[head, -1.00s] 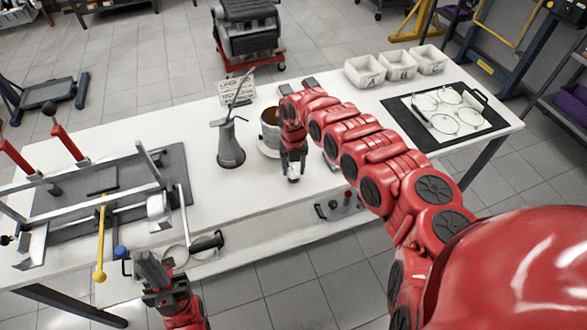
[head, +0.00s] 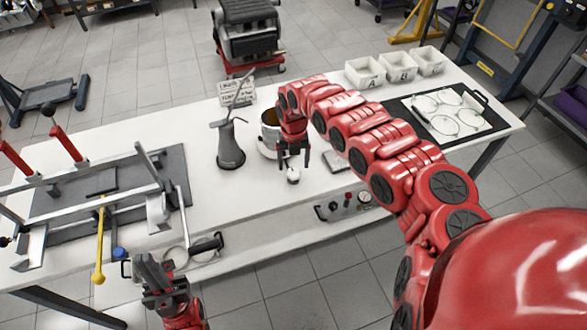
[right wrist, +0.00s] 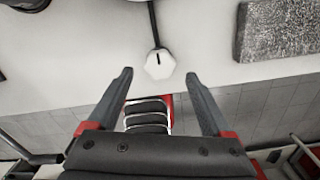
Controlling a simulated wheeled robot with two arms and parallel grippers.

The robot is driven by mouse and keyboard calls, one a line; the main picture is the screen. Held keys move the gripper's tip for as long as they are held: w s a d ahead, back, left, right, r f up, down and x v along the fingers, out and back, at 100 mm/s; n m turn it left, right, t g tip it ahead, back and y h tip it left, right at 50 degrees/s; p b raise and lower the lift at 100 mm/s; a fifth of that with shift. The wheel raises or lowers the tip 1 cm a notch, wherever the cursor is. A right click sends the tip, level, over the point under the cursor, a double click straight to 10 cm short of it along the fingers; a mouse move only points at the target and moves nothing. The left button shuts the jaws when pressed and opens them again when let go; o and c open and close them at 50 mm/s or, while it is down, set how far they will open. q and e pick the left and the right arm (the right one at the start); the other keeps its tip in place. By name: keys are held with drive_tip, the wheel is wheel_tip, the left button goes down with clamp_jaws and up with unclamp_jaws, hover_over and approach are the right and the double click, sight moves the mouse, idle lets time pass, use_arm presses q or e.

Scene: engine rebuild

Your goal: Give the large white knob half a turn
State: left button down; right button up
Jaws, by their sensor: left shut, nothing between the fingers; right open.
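The large white knob (head: 293,176) is on the white table near its front edge. In the right wrist view the knob (right wrist: 159,66) is many-sided, with a short black mark on top and a dark strip running up from it. My right gripper (head: 294,163) is open just above the knob in the head view. In the right wrist view its fingers (right wrist: 158,75) are spread wide, with the knob between and just beyond the tips, touching neither. My left gripper (head: 160,280) is shut and empty at the lower left, away from the knob.
A metal fixture with red handles (head: 110,185) fills the table's left. White bins (head: 366,74) and a dark tray (head: 412,128) are at the right. A small gauge panel (head: 345,207) is below the front edge.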

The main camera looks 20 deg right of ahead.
sight(294, 172)
wheel_tip(294, 172, up, 14)
drive_tip(key=b, duration=0.3)
drive_tip(key=shift+f, duration=0.1)
